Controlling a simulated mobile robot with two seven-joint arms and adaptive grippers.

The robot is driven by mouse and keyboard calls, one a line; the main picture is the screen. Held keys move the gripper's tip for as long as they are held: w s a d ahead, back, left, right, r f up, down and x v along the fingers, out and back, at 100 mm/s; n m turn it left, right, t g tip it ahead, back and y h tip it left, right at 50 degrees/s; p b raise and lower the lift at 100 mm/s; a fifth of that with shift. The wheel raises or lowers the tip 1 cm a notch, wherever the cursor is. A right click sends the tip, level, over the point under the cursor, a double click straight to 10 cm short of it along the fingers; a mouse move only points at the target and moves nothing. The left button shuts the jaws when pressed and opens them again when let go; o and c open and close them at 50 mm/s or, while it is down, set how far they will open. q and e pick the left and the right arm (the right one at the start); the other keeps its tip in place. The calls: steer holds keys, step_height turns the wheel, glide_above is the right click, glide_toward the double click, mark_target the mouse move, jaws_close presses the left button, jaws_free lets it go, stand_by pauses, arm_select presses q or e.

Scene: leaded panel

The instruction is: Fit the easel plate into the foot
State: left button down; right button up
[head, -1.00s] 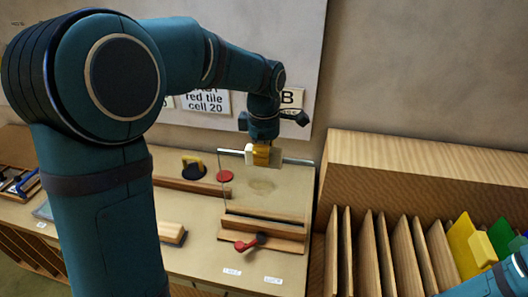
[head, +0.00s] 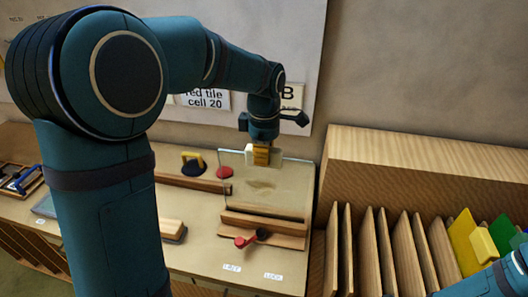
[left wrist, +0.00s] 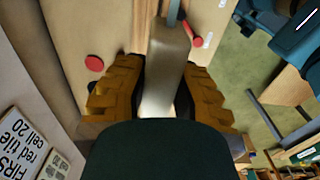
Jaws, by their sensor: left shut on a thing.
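The easel plate (head: 278,183) is a clear glass sheet standing roughly upright at the back of the bench. My left gripper (head: 262,156) is shut on the pale block at its top edge; the block (left wrist: 167,60) also shows between the ribbed yellow fingers in the left wrist view. The foot (head: 262,232) is a wooden base with a rail and a red-knobbed lever (head: 250,240) at its front. The plate's lower edge is at or just behind the foot's rail; I cannot tell whether it is in a slot. My right gripper is out of view.
A wooden rack (head: 400,150) with upright boards and coloured sheets stands at right. A red disc (head: 224,172), a dark disc with a yellow handle (head: 193,165) and wooden strips lie left of the foot. A wall with signs is behind.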

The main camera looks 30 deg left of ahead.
arm_select(q)
steer(key=shift+f+b, duration=0.45)
steer(key=shift+f, duration=0.45)
stand_by(0.4)
steer(key=c, duration=0.8)
jaws_free()
steer(key=shift+f, duration=0.1)
